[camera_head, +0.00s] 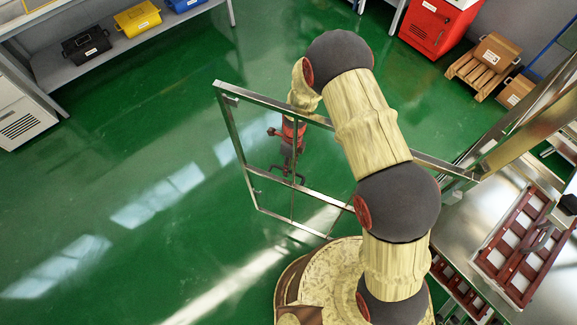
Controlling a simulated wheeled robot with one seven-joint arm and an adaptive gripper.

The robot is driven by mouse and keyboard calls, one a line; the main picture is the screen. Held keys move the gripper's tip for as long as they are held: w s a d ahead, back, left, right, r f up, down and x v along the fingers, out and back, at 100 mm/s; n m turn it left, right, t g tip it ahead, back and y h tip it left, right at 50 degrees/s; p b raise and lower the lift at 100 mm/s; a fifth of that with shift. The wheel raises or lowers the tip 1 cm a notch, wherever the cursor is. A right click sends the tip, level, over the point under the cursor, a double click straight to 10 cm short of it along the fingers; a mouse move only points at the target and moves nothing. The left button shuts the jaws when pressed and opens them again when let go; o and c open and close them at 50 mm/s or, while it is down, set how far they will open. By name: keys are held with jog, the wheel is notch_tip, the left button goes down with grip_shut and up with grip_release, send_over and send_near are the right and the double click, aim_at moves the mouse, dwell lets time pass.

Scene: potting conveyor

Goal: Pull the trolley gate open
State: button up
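The trolley gate (238,148) is a silvery metal frame with thin inner bars. It stands out over the green floor, joined at its right end to the metal trolley (505,215), so it is swung away from the trolley's side. My arm reaches over the gate's top rail. My gripper (286,174), red above with dark fingers, points down beside the gate's upright inner bar (294,195). The fingers are small and partly overlapped by the bars, so I cannot tell whether they are open, shut or touching the bar.
The trolley carries a dark red slotted tray (522,245). Shelving at upper left holds a black bin (86,44), a yellow bin (137,18) and a blue bin (184,3). A red cabinet (435,25) and boxes on a pallet (482,72) stand upper right. Floor left of the gate is clear.

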jog(key=shift+r, duration=0.1)
notch_tip(320, 180, up, 12)
jog(key=w, duration=0.2)
jog(key=shift+d+f, duration=0.25)
jog(key=shift+d, duration=0.2)
jog(key=shift+d, duration=0.1)
